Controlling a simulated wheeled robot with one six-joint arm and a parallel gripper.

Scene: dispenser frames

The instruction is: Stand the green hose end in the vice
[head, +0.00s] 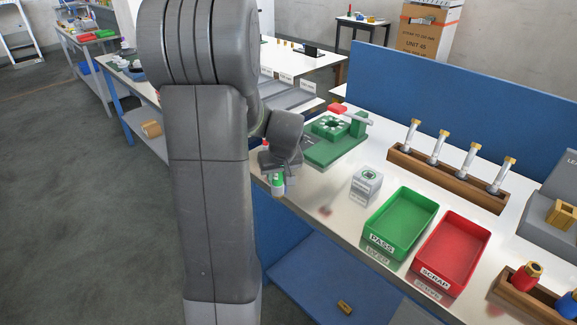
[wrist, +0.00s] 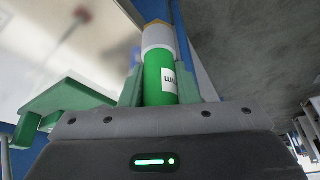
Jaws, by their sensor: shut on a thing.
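The green hose end (head: 277,181) shows just below my gripper (head: 279,168) in the head view, near the left front edge of the bench. In the wrist view the hose end (wrist: 160,78) has a green body, a white band and a brass-coloured tip. My gripper (wrist: 168,88) is shut on it, with a finger on each side. Its lower part is hidden behind the gripper body.
A green PASS tray (head: 380,243) and red SCRAP tray (head: 430,275) lie between. A pale box (head: 367,181) and green fixture (head: 318,154) stand nearer. Behind is a wooden rack (head: 445,180) of upright fittings. Another rack (head: 508,293) holds red and blue pieces.

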